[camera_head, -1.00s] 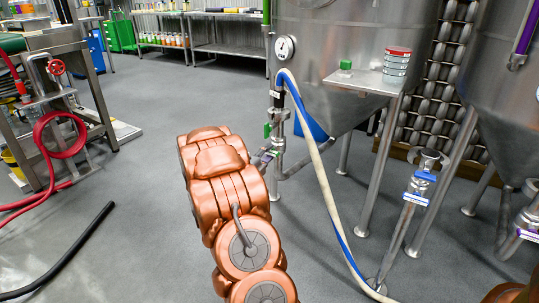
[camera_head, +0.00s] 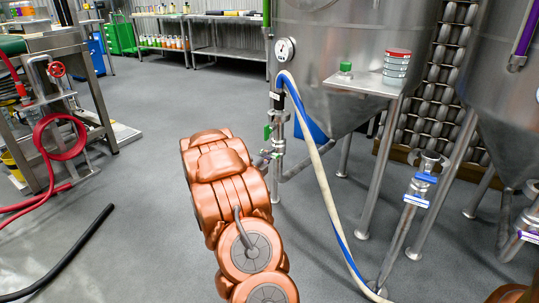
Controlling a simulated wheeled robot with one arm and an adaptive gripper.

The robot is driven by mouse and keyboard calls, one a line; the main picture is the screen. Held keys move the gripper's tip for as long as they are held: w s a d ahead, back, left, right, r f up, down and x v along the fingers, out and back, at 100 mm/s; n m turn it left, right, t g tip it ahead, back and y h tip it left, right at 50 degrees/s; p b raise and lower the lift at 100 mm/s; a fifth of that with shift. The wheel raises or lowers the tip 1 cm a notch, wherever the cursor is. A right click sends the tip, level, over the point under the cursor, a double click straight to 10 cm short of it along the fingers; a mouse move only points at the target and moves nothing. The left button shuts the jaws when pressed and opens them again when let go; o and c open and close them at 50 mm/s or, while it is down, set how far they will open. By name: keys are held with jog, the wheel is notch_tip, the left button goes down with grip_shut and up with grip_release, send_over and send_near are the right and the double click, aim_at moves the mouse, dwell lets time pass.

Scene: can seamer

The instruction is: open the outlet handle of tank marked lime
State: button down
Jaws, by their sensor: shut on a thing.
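The tank with a lime-green strip (camera_head: 266,12) is the large steel cone-bottomed tank (camera_head: 330,60) at the upper middle. Its outlet pipe (camera_head: 279,118) runs down at its left side. A green part (camera_head: 267,132) shows on the upper pipe, and a small green outlet handle (camera_head: 277,155) shows lower down. My gripper (camera_head: 266,159) is at this lower handle, mostly hidden behind my copper arm, and appears shut on it. The fingertips are too small to see clearly.
A blue and cream hose (camera_head: 322,180) hangs from the pipe to the floor on the right. A steel shelf (camera_head: 362,82) holds a green-capped jar and stacked tins. A red hose (camera_head: 60,138) and a black hose (camera_head: 65,257) lie left. Floor between is clear.

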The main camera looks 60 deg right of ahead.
jog(key=shift+p, duration=0.3)
jog(key=shift+r+n+p, duration=0.15)
jog(key=shift+n+p, duration=0.55)
jog(key=n+p, duration=0.3)
jog(key=p, duration=0.1)
jog(key=shift+r, duration=0.1)
jog(key=n+p, duration=0.3)
jog(key=p, duration=0.1)
jog(key=shift+n+p, duration=0.7)
jog(key=shift+f, duration=0.25)
jog(key=c, duration=1.2)
grip_release()
